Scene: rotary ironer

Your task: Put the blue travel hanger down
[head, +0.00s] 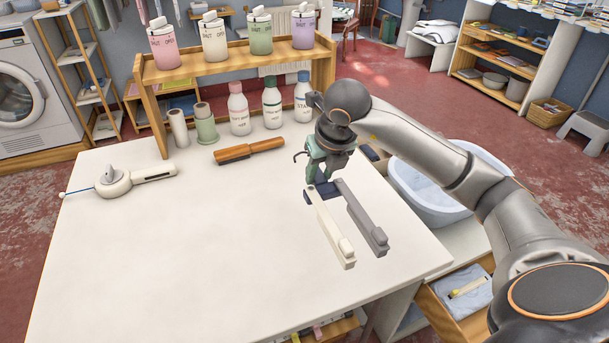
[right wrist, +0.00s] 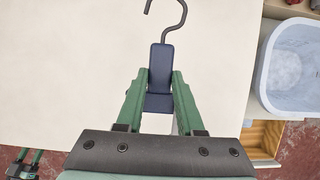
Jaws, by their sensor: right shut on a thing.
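The blue travel hanger has a dark navy middle block (right wrist: 160,70) with a dark wire hook (right wrist: 176,20) above it in the right wrist view. My right gripper (right wrist: 158,85) is shut on this block, one green finger on each side. In the head view my right gripper (head: 326,178) hangs low over the table's right part, and the hanger's navy block (head: 322,192) shows beneath it. An off-white bar (head: 332,230) and a grey bar (head: 362,218) extend toward the front. Whether the hanger touches the table is unclear. My left gripper (right wrist: 29,156) appears open in the right wrist view's corner.
The white table (head: 180,250) is largely clear at left and front. A wooden-handled brush (head: 248,151) and a white-and-grey device (head: 118,180) lie farther back. A pale blue basin (head: 430,195) stands off the right edge.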

